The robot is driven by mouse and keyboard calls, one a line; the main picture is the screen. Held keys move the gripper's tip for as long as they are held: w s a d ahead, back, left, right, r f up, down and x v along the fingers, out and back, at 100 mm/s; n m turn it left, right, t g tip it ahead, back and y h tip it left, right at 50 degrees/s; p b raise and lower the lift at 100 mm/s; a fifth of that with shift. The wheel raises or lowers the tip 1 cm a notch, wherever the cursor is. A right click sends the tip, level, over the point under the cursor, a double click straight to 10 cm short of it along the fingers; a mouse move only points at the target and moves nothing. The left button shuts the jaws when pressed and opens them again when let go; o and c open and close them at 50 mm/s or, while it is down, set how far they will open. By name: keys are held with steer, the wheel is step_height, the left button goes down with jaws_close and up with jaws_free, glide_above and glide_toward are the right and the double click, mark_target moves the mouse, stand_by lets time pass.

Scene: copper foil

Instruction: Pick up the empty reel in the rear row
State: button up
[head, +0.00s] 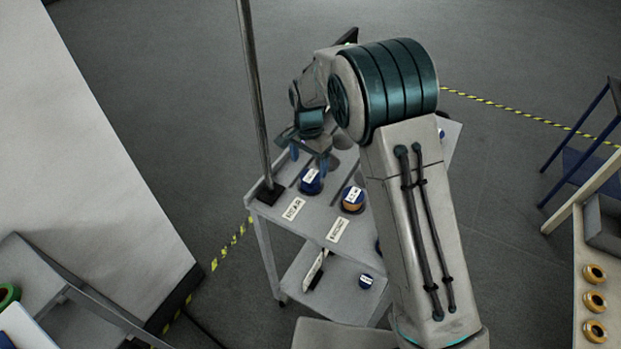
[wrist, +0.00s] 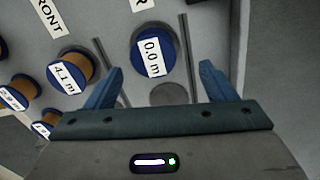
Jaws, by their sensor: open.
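The empty reel (wrist: 136,55) is blue with a white label reading 0.0 m. In the wrist view it lies beyond my gripper (wrist: 162,68), between the lines of the two fingers. The fingers are open, with nothing held between them. In the head view a blue reel (head: 311,187) with a white label sits on the cart top beside the REAR label (head: 294,208). My gripper (head: 310,157) is just behind and above it, partly hidden by my own arm.
A copper-wound reel reads 4.1 m (wrist: 88,68), by the FRONT label (wrist: 50,18). More copper reels are at the wrist view's left. The cart top (head: 285,228) has an upright pole (head: 252,90) at its left corner. A lower shelf (head: 340,298) holds a small blue reel.

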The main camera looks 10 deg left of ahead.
mark_target(310, 176)
steer(key=shift+s+d+f+p, duration=0.1)
steer(key=shift+f+p, duration=0.25)
steer(key=shift+f, duration=0.65)
steer(key=shift+s+d+f+p, duration=0.15)
steer(key=shift+f+p, duration=0.15)
steer(key=shift+f, duration=0.7)
steer(key=shift+s+d+f+p, duration=0.1)
steer(key=shift+f+p, duration=0.25)
steer(key=shift+f, duration=0.65)
steer(key=c, duration=1.1)
